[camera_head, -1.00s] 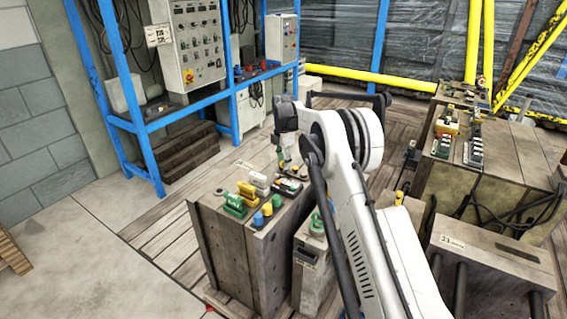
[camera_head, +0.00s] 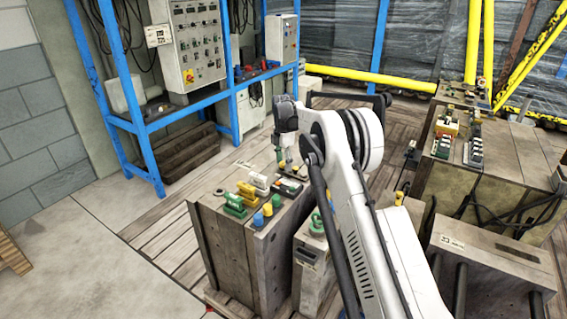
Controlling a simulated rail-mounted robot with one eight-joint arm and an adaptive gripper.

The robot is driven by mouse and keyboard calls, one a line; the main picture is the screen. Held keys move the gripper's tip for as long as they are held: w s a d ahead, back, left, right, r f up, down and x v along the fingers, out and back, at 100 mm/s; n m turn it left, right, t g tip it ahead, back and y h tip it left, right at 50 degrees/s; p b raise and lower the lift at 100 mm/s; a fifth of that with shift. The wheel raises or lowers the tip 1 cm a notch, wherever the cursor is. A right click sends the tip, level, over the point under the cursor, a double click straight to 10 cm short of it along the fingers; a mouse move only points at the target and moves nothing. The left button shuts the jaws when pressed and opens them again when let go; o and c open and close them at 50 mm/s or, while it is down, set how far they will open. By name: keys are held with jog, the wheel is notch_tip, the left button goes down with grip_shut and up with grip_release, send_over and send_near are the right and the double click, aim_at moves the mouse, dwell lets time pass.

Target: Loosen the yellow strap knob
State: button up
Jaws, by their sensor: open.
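Several small coloured fittings stand on top of the near mould block (camera_head: 215,184). A short round yellow knob (camera_head: 268,209) stands near its right edge, beside a round blue knob (camera_head: 258,219). I cannot tell for certain whether this yellow one is the strap knob. A yellow handle-like fitting (camera_head: 246,190) sits farther left, behind a green one (camera_head: 235,204). My gripper (camera_head: 284,162) points down over the far end of the block, beyond the yellow knob and apart from it. It is open; its fingertips are small and hard to make out.
A white fitting (camera_head: 258,181) and a dark one with an orange part (camera_head: 289,187) stand between my gripper and the yellow pieces. A smaller block with a green ring (camera_head: 317,222) stands to the right. A blue rack (camera_head: 150,125) stands behind left; larger moulds (camera_head: 500,160) stand right.

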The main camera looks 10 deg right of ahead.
aim_at(283, 164)
notch_tip(283, 164, up, 12)
dwell(0.6)
jog(key=s+r+m+t, duration=0.2)
jog(key=s+r+m, duration=0.3)
jog(key=s+r, duration=0.65)
jog(key=s+r+m+t+p, duration=0.1)
jog(key=s+r+m, duration=0.25)
jog(key=s, duration=0.35)
jog(key=s+r+m+t, duration=0.1)
jog(key=s+r+m, duration=0.1)
jog(key=s+r, duration=0.4)
jog(key=s+f+m+t, duration=0.1)
jog(key=s+f+m, duration=0.2)
jog(key=s, duration=0.7)
jog(key=s+f+m+t, duration=0.1)
jog(key=s+f+m, duration=0.3)
jog(key=s, duration=0.6)
jog(key=s+f+m+t+p, duration=0.1)
jog(key=s+f+m, duration=0.2)
jog(key=s, duration=0.8)
jog(key=shift+f+m, duration=0.3)
jog(key=shift+m, duration=0.25)
jog(key=shift+s, duration=0.1)
